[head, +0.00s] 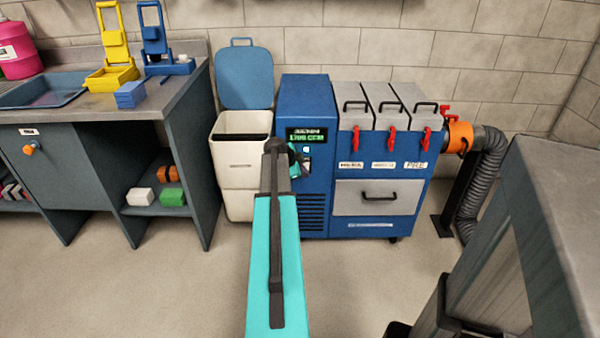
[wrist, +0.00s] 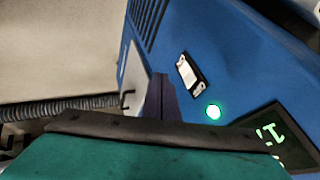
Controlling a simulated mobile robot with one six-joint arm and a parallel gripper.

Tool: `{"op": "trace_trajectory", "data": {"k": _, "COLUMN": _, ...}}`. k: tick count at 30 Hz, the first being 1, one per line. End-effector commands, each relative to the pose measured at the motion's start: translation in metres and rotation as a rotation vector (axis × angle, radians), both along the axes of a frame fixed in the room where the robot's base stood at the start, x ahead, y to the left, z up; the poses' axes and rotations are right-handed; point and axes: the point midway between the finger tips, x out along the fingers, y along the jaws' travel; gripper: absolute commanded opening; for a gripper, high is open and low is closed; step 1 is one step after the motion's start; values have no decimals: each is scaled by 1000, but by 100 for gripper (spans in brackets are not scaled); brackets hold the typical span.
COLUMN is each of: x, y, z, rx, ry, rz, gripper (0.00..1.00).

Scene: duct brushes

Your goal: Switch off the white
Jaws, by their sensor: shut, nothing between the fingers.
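A white rocker switch (wrist: 189,73) in a black frame sits on the front of the blue machine (head: 305,92). In the wrist view a round green light (wrist: 213,111) glows beside it, near the dark display with green characters (wrist: 268,140). The display also shows in the head view (head: 306,135). My gripper (wrist: 162,97) is shut and empty. In the wrist view its dark tip is left of and below the switch, apart from it in the picture; I cannot tell the depth gap. In the head view my arm hides part of the machine's front.
A white bin (head: 234,180) with a raised blue lid stands left of the machine. Grey hoppers with red latches (head: 390,105) top its right part; a grey duct (head: 487,170) runs down beyond.

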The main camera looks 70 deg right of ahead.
Motion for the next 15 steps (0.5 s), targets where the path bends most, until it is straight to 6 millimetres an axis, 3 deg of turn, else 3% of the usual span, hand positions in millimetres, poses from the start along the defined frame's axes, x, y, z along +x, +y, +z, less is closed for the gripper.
{"op": "trace_trajectory", "data": {"k": 6, "x": 9, "y": -20, "z": 5, "rx": -2, "ry": -1, "rz": 1, "gripper": 0}}
{"op": "trace_trajectory", "data": {"k": 15, "x": 14, "y": -34, "z": 7, "rx": -1, "ry": -1, "rz": 0, "gripper": 0}}
